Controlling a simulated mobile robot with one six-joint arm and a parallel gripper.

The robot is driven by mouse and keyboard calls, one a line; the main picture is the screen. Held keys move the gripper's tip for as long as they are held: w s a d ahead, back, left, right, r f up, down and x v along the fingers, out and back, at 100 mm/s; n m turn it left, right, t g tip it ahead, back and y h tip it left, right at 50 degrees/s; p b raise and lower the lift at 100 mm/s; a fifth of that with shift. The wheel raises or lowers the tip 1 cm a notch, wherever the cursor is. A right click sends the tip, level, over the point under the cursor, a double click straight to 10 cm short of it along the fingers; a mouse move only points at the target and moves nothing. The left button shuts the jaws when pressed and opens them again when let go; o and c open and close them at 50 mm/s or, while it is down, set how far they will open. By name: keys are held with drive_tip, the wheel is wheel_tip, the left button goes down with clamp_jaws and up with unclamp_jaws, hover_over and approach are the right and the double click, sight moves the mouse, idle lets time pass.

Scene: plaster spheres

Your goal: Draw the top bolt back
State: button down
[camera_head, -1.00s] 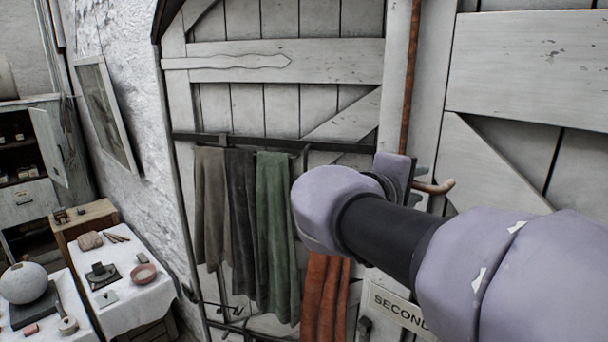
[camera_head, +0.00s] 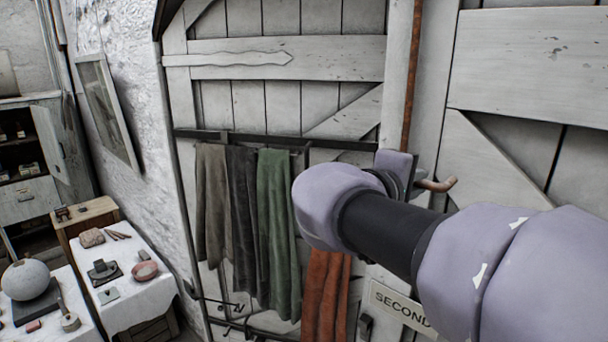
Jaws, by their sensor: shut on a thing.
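The top bolt is a long rust-brown rod (camera_head: 411,75) running upright along the pale plank door's edge, from the top of the picture down behind my gripper. A curved brown handle (camera_head: 441,185) sticks out to the right just beyond my gripper. My gripper (camera_head: 417,181) is at the rod's lower end, shut on this handle. Its palm and wrist hide most of the fingers and the place where the handle meets the rod. My arm comes in from the lower right and covers part of the door.
Left of my gripper, grey, black, green (camera_head: 278,230) and rust-red cloths hang from a dark rack (camera_head: 228,137) before the door. A sign reading "SECOND" (camera_head: 400,307) is below my wrist. Cloth-covered tables (camera_head: 150,305) with small objects stand at lower left.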

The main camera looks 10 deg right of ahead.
idle(0.9)
wheel_tip(320, 180, down, 6)
drive_tip(key=b, duration=0.7)
drive_tip(key=shift+s+r, duration=0.1)
drive_tip(key=shift+r, duration=0.05)
drive_tip(key=c, duration=1.4)
unclamp_jaws()
drive_tip(key=shift+r, duration=0.1)
drive_tip(key=v, duration=1.7)
drive_tip(key=shift+a, duration=0.25)
